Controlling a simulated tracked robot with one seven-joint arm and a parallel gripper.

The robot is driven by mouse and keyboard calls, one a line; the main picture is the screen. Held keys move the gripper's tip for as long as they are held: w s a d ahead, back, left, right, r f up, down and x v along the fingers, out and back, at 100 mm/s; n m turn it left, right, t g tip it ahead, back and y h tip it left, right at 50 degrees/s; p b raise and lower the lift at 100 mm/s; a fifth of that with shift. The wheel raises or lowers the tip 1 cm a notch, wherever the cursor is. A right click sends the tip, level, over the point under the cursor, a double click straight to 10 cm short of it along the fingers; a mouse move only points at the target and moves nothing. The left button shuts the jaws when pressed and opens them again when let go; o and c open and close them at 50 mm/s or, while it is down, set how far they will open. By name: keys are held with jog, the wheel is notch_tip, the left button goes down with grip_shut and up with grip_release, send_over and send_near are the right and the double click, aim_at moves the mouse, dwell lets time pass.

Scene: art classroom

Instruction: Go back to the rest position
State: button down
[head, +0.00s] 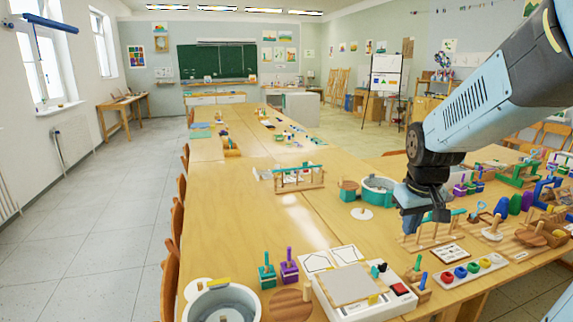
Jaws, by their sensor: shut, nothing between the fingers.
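My gripper (413,222) hangs at the end of my blue-grey arm, which reaches in from the upper right in the head view. It points down over the right part of the long wooden table (225,220). The fingers are shut with nothing seen between them. The fingertips are close above a wooden rack of pegs (428,240); I cannot tell whether they touch it. A teal round tub (377,190) is just left of the gripper. The arm hides part of the table's right side and the room behind it.
Around the gripper stand a white tray with coloured rings (468,270), a white board box (345,285), a grey round tub (222,302) and a teal-barred rack (299,177). Chairs (171,270) line the left edge. The table's left-middle strip and the left floor (75,240) are clear.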

jog(key=s+a+r+m+t, duration=0.1)
jog(key=s+a+r, duration=0.3)
jog(key=s+r, duration=0.4)
jog(key=s+t, duration=0.1)
jog(key=s, duration=0.3)
jog(key=shift+s+r+m+t+y, duration=0.3)
jog(key=shift+s+r+t+y, duration=0.05)
jog(key=shift+r+t+y, duration=0.05)
jog(key=shift+w+a, duration=0.1)
jog(key=w+d+f+n+g, duration=0.2)
jog(key=w+d+f+n, duration=0.3)
jog(key=w+f+n, duration=0.5)
jog(key=w+d+f+n+g, duration=0.3)
jog(key=w+d+f+n, duration=0.1)
jog(key=w+f+n, duration=0.6)
jog(key=shift+w+d+f+n+g, duration=0.3)
jog(key=shift+w+n, duration=0.5)
jog(key=shift+w, duration=0.65)
